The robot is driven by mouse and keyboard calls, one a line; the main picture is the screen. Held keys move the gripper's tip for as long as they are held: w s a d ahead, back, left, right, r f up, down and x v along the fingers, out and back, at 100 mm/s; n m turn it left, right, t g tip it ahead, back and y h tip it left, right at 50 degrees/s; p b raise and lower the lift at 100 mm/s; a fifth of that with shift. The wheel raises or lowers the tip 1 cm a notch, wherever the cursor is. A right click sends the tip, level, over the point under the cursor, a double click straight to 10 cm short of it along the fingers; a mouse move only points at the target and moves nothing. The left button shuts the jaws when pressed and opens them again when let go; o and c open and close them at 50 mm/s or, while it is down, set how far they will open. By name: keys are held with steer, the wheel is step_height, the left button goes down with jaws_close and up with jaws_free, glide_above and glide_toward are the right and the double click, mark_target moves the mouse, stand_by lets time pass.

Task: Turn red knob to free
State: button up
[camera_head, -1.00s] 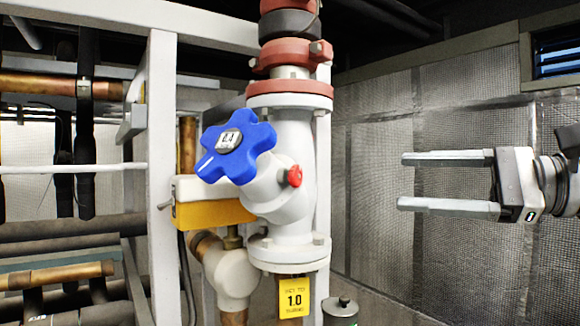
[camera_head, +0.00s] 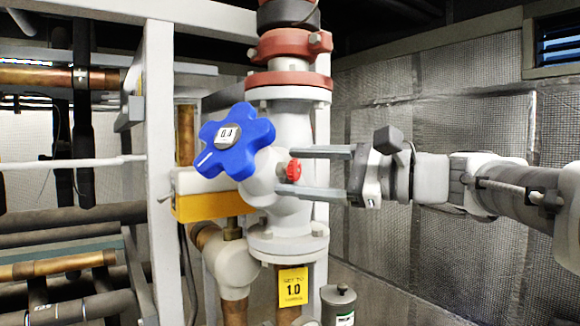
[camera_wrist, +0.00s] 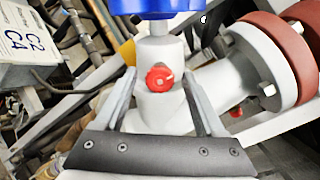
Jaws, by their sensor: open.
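The small red knob (camera_head: 294,170) sits on the side of the white valve body (camera_head: 287,235), just right of the large blue handwheel (camera_head: 237,140). In the wrist view the red knob (camera_wrist: 159,77) faces the camera, centred between the fingers, with the blue handwheel (camera_wrist: 160,7) above it. My gripper (camera_head: 284,171) comes in from the right and is open. One finger is above and one below the knob in the head view, and neither visibly touches it. In the wrist view the fingers of my gripper (camera_wrist: 158,82) stand apart on both sides of the knob.
A white frame post (camera_head: 160,180) and copper pipes stand to the left. Red flanges (camera_head: 288,85) ring the pipe above. The space in front of the grey wall at right is mostly free.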

steer(key=shift+w+a, duration=0.15)
steer(key=shift+a, duration=0.15)
jaws_close()
steer(key=shift+f, duration=0.1)
